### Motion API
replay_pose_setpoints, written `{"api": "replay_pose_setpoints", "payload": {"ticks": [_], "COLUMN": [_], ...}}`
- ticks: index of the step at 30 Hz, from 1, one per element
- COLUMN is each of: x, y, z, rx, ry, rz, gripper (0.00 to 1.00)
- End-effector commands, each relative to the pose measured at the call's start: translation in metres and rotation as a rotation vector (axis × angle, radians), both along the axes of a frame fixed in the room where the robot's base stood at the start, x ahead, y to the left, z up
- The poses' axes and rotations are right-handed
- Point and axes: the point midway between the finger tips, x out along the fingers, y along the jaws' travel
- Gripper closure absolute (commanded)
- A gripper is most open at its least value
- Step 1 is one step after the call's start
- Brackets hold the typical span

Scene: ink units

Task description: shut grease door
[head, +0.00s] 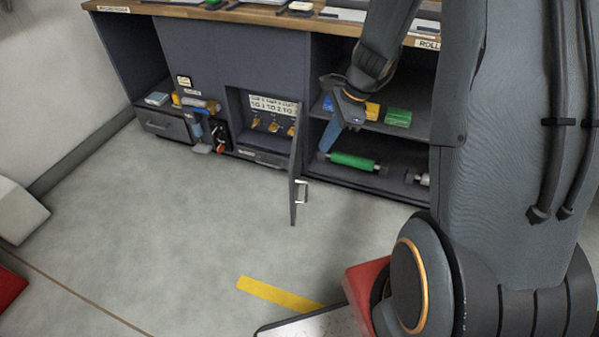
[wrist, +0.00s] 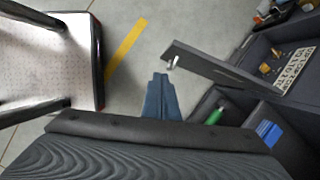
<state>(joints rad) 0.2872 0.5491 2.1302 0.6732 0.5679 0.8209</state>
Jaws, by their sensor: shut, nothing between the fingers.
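The grease door (head: 297,165) is a dark grey panel standing wide open, swung out from the right side of its compartment. Its pale handle (head: 301,191) is near the free edge. The door also shows in the wrist view (wrist: 225,68), with the handle (wrist: 173,63) at its left end. Behind it is the open compartment (head: 265,118) with brass fittings and a label plate. My gripper (head: 325,150) has blue fingers, shut and empty, to the right of the door in the head view. In the wrist view the fingertips (wrist: 160,77) are below the handle, apart from it.
Right of the door are open shelves with a green box (head: 398,117) and a green roller (head: 351,161). Bottles and a small drawer (head: 166,125) are at left. A wooden worktop (head: 240,15) runs above. The grey floor before the door is clear, with a yellow strip (head: 278,294).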

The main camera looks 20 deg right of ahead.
Motion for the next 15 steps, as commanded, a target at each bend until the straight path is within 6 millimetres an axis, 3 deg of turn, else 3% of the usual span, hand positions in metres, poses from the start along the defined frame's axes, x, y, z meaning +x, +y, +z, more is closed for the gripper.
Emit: {"api": "replay_pose_setpoints", "payload": {"ticks": [1, 6, 11, 15], "x": [0.010, 0.026, 0.028, 0.031], "y": [-0.007, -0.016, -0.011, -0.002], "z": [-0.018, -0.036, -0.050, -0.074], "rx": [0.018, 0.052, 0.057, 0.056], "ry": [0.015, 0.038, 0.043, 0.044], "rz": [-0.078, -0.219, -0.232, -0.230], "gripper": [1.00, 1.00, 1.00, 1.00]}}
